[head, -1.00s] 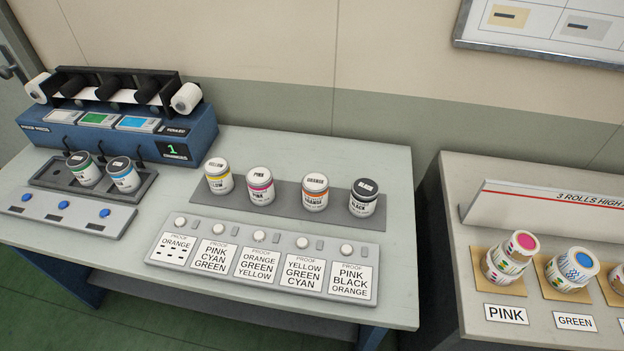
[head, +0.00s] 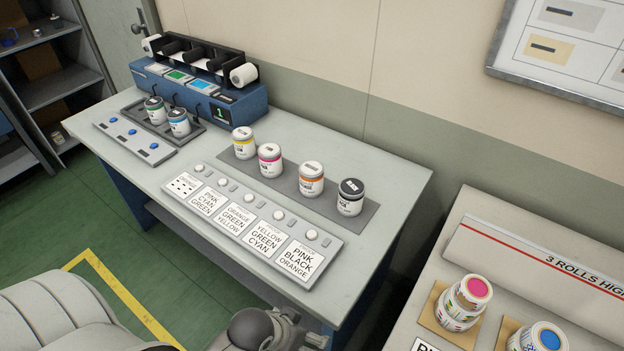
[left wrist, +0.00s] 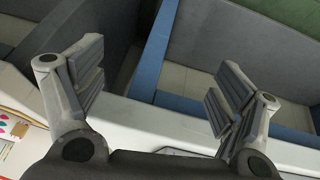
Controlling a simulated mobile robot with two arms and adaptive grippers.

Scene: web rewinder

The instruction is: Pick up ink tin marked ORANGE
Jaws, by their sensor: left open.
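The ORANGE ink tin (head: 311,181), white with an orange band, stands upright on the grey mat (head: 293,187) on the machine table. It is third from the left in a row, between the pink tin (head: 270,161) and the black tin (head: 350,198). My left arm shows at the bottom edge of the head view, below the table's front and apart from the tin. In the left wrist view my left gripper (left wrist: 160,85) is open and empty, its fingers wide apart. No tin shows there. My right gripper is in neither view.
The yellow tin (head: 243,143) begins the row. A panel of proof cards (head: 252,222) with round knobs lies in front. A blue rewinder (head: 215,100) with two tins before it stands at the far left. A second table (head: 520,225) with paper rolls is at right.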

